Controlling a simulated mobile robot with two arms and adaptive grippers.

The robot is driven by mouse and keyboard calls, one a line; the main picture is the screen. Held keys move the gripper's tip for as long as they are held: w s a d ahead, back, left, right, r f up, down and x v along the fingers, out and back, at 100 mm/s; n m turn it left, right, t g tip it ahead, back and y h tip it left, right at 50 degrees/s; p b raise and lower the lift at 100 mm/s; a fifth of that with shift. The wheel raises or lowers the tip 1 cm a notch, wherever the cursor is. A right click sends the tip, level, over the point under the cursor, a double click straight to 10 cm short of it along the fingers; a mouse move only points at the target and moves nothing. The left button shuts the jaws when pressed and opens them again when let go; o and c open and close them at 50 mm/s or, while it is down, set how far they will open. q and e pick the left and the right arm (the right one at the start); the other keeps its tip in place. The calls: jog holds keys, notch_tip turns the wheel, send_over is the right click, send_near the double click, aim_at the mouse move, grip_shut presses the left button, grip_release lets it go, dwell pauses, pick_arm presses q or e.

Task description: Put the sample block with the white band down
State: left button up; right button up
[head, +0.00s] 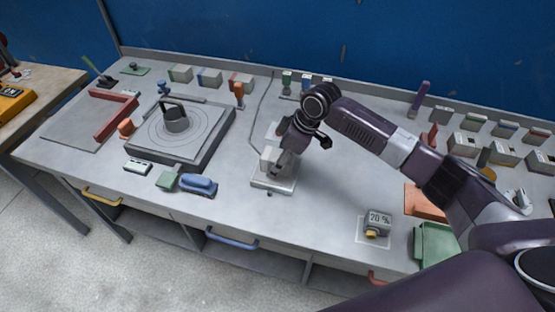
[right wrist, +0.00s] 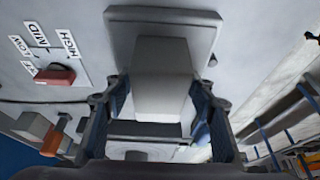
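My right gripper (head: 284,166) is low over a small pale stand (head: 272,186) in the middle of the bench. In the right wrist view its two blue-padded fingers (right wrist: 160,100) are well apart, either side of a plain light grey block (right wrist: 165,78). The block is close to both pads; I cannot tell whether they press on it. A flat pale plate (right wrist: 165,20) lies beyond the block. In the head view the block is partly hidden by the gripper. I cannot make out a white band on it. My left gripper is out of view.
A square plate with a round turntable (head: 215,140) lies to the left, with a blue car-shaped thing (head: 198,185) before it. Bench between stand and box is clear.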

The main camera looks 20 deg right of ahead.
jog(key=shift+o, duration=0.2)
jog(key=shift+d+r, duration=0.1)
jog(key=shift+r, duration=0.35)
jog(key=b+v, duration=0.2)
jog(key=v, duration=0.9)
jog(key=shift+r, duration=0.2)
jog(key=shift+s+d, duration=0.1)
jog(key=shift+s, duration=0.05)
